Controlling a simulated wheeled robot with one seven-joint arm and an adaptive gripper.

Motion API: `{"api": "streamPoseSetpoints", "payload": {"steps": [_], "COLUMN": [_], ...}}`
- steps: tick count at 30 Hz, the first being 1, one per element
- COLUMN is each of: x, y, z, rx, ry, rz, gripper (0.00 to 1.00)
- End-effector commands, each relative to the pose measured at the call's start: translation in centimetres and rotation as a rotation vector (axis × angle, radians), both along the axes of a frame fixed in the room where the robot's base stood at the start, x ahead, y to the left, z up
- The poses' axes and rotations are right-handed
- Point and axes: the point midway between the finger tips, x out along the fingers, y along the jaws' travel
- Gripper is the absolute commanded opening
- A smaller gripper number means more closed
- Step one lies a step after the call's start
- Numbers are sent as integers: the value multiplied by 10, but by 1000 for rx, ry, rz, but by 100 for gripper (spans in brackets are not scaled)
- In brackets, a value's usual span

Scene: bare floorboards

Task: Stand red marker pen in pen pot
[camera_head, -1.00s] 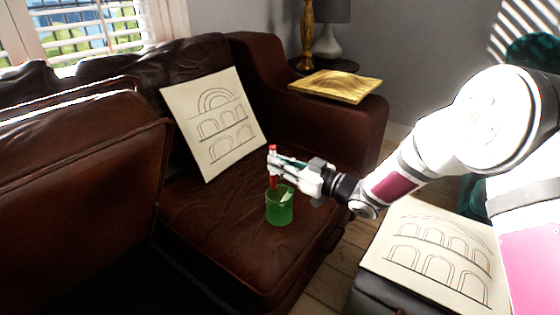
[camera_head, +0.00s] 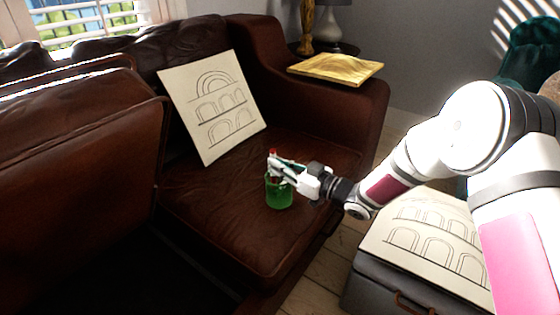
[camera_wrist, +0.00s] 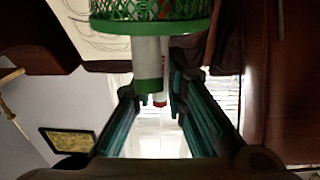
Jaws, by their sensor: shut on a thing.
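The red marker pen (camera_head: 272,153) is upright in my gripper (camera_head: 275,166), its red top showing above the fingers. In the wrist view, a white pen with a red end (camera_wrist: 161,99) lies between the teal fingers of my gripper (camera_wrist: 155,92). The green pen pot (camera_head: 279,192) stands on the sofa seat, directly below my gripper. In the wrist view, its mesh wall and rim (camera_wrist: 110,27) cross the top. The red pen's lower part is hidden by the rim, and it appears to reach into the pot. A white pen with a green end (camera_wrist: 148,84) sticks out of the pot.
The brown leather sofa seat (camera_head: 215,215) is clear around the pot. A drawing board (camera_head: 212,105) leans on the backrest. A yellow book or tray (camera_head: 335,68) lies on the armrest. Another drawing (camera_head: 425,235) lies on a grey case at the right.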

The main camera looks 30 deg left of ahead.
Motion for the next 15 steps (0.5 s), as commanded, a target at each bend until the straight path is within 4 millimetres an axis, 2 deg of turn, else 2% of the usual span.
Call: {"api": "streamPoseSetpoints", "payload": {"steps": [11,12,15], "x": [0,0,0], "y": [0,0,0], "z": [-3,-3,-3], "rx": [0,0,0], "ry": [0,0,0], "rz": [0,0,0], "gripper": [0,16,37]}}
